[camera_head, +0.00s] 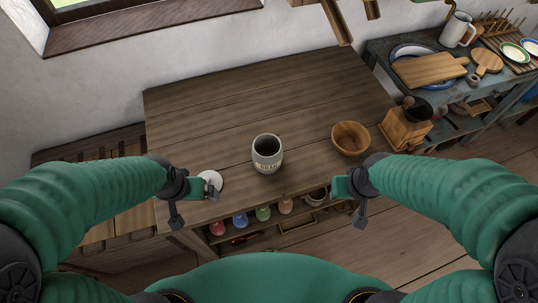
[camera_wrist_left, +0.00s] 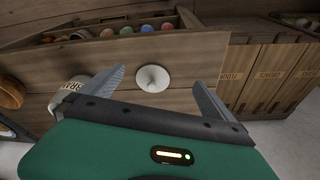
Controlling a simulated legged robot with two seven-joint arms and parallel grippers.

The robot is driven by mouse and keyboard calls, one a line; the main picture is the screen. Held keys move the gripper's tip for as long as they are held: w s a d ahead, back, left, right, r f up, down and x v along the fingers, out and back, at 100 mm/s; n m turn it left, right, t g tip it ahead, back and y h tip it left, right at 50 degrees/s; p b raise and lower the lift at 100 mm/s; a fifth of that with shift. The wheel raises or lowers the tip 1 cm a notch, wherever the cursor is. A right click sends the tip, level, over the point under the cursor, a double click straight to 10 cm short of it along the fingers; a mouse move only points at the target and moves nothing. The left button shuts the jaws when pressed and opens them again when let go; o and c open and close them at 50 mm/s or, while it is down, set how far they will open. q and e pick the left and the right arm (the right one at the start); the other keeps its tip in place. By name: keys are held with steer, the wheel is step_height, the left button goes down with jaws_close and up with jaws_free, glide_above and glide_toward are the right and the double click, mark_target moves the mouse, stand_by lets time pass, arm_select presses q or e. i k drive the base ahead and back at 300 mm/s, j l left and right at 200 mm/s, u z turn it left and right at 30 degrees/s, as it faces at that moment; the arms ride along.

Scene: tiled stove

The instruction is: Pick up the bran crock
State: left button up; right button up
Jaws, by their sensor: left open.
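The bran crock (camera_head: 267,154) is a grey-white, open-topped pot with BRAN lettered on its front. It stands upright on the wooden table, between my grippers and farther back. In the left wrist view the crock (camera_wrist_left: 68,98) is partly hidden behind a finger and the gripper body. My left gripper (camera_head: 196,200) is open and empty at the table's front left, apart from the crock; its spread fingers show in the left wrist view (camera_wrist_left: 160,88). My right gripper (camera_head: 349,198) looks open and empty at the front right, also apart from the crock.
A round white lid (camera_head: 212,179) lies by my left gripper. A wooden bowl (camera_head: 350,139) stands right of the crock, with a wooden grinder (camera_head: 405,125) beyond. A shelf below the table's front holds several coloured jars (camera_head: 240,220). The table's back left (camera_head: 205,115) is clear.

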mark_target(267, 149)
steer(key=k+l, duration=0.1)
steer(key=l, duration=0.25)
steer(key=k+l+u, duration=0.1)
steer(key=l, duration=0.3)
steer(key=k+l, duration=0.1)
steer(key=l, duration=0.25)
steer(key=k+l+u, duration=0.15)
steer(key=l, duration=0.25)
steer(key=k+l, duration=0.1)
steer(key=l, duration=0.25)
steer(key=k+l+u, duration=0.1)
steer(key=l, duration=0.25)
steer(key=i+j+z, duration=0.2)
steer(key=i, duration=0.2)
